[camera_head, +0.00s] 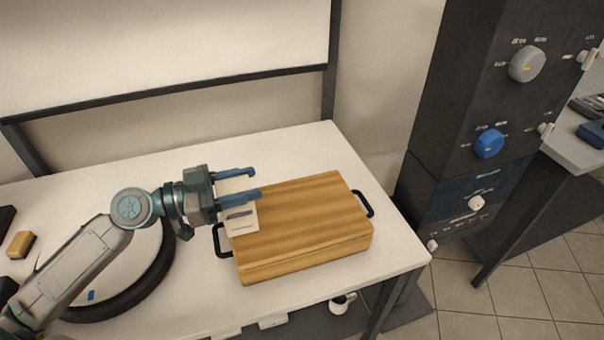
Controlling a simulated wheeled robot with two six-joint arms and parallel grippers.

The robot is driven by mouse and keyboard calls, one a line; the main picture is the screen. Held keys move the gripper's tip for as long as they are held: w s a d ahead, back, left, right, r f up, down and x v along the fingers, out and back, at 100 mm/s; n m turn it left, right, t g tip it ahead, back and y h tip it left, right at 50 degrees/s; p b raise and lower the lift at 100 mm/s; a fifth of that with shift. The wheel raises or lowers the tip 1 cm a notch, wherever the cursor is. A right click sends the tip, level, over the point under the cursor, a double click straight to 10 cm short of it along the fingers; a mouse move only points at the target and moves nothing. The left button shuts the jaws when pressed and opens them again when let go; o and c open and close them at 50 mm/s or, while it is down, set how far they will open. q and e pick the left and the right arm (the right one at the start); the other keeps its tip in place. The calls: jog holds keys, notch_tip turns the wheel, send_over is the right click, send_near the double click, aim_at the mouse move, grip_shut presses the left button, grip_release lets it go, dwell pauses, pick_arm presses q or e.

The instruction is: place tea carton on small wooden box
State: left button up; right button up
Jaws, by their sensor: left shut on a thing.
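The tea carton (242,222) is a pale cream block with a dark mark on its face. My left gripper (247,184) is shut on it, with one blue finger on either side. The wooden box (310,228) is light brown with striped grain and a black handle at each end. It lies on the white table. The carton is over the box's left end; I cannot tell whether it touches the lid. The gripper hides part of the carton. My right gripper is not in view.
A round white disc with a dark rim (148,285) lies on the table (290,150) at left, partly under my arm. A small yellow-brown block (20,244) lies at far left. The box's lid is clear to the right. A dark cabinet with knobs (470,120) stands at right.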

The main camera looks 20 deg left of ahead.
pick_arm(q)
jog(key=w+d+f+p, duration=0.4)
jog(key=w+d+p, duration=0.3)
jog(key=w, duration=0.3)
jog(key=shift+w+d+f, duration=0.35)
jog(key=shift+d+f, duration=0.05)
jog(key=shift+d, duration=0.3)
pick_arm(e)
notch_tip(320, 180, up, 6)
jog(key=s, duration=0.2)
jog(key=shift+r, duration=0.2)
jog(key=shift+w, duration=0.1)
pick_arm(q)
jog(key=shift+f+b, duration=0.15)
jog(key=shift+b, duration=0.15)
jog(key=o, duration=1.3)
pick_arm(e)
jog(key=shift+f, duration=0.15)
